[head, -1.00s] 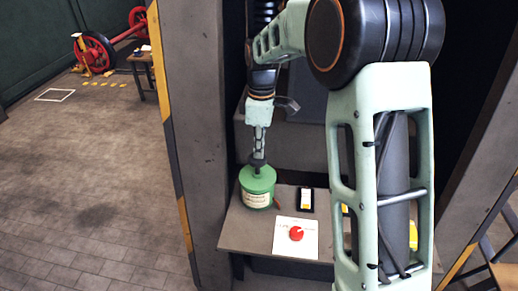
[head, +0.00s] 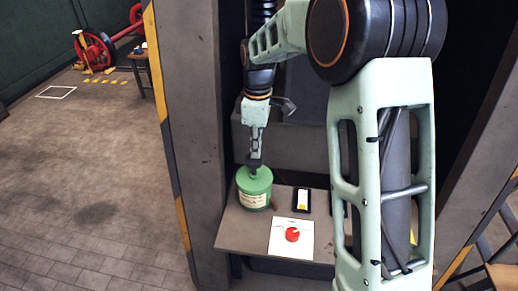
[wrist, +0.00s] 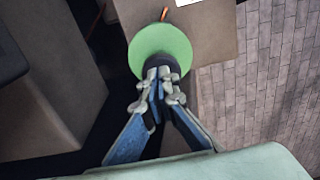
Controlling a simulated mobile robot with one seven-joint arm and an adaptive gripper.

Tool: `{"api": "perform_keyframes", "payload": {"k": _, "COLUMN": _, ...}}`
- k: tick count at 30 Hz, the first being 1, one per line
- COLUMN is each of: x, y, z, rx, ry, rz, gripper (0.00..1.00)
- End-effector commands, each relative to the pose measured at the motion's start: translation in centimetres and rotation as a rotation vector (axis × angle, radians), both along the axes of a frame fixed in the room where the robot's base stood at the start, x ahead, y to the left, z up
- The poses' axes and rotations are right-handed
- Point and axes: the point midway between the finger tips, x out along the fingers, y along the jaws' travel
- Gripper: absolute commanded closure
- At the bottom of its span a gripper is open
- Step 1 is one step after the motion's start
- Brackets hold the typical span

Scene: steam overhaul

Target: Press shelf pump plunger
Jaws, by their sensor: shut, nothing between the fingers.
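The pump is a green can (head: 254,189) with a pale label, standing upright at the left end of the shelf (head: 243,232). Its dark plunger (head: 254,164) rises from the middle of the lid. My gripper (head: 255,154) points straight down over the plunger, fingers shut and empty. The fingertips appear to meet the plunger top, though actual contact is hard to tell. In the wrist view, the green lid (wrist: 160,42) lies beyond my gripper (wrist: 163,75), whose fingers hide much of the plunger.
A grey post (head: 190,130) with striped edging stands left of the shelf. The floor at left is open.

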Motion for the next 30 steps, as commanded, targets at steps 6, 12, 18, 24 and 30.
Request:
{"api": "perform_keyframes", "payload": {"k": 6, "x": 0.2, "y": -0.1, "z": 5.6, "rx": 0.002, "ry": -0.007, "rz": 0.001, "gripper": 1.0}}
{"api": "perform_keyframes", "payload": {"k": 12, "x": 0.3, "y": -0.2, "z": 8.8, "rx": 0.001, "ry": -0.005, "rz": 0.0, "gripper": 1.0}}
{"api": "perform_keyframes", "payload": {"k": 18, "x": 0.2, "y": -0.3, "z": 10.0, "rx": 0.001, "ry": -0.004, "rz": 0.0, "gripper": 1.0}}
{"api": "perform_keyframes", "payload": {"k": 24, "x": 0.2, "y": -0.3, "z": 10.0, "rx": 0.001, "ry": -0.004, "rz": 0.001, "gripper": 1.0}}
{"api": "perform_keyframes", "payload": {"k": 30, "x": 0.2, "y": -0.3, "z": 10.0, "rx": 0.001, "ry": -0.004, "rz": 0.001, "gripper": 1.0}}
